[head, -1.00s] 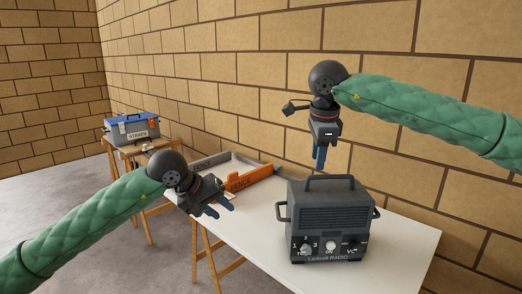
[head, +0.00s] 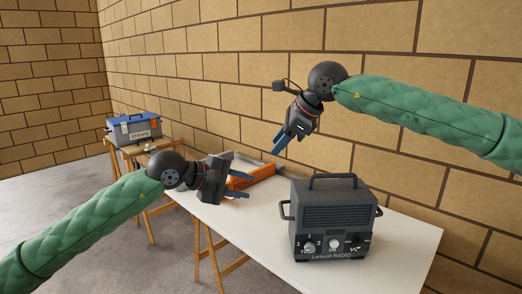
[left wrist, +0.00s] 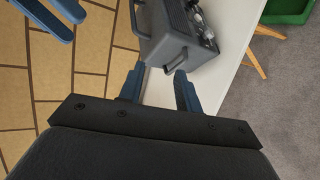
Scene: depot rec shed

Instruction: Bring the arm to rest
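My left gripper (head: 251,184) is in the lower middle of the head view, above the white table (head: 300,268), pointing right. Its two blue fingers are apart with nothing held between them. In the left wrist view its fingers (left wrist: 160,88) frame a side handle of the grey radio, with the radio apparently beyond them. My right gripper (head: 279,147) hangs higher, in front of the brick wall, tilted down and left. Its fingers look apart and empty; they also show at the upper left of the left wrist view (left wrist: 72,30).
The dark grey radio (head: 333,226) stands upright on the table, right of my left gripper. An orange piece marked FENCE (head: 262,175) lies behind that gripper, partly hidden. A blue-lidded STRAPS box (head: 133,129) stands on a wooden stand at left. A green object (left wrist: 290,10) shows in the wrist view.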

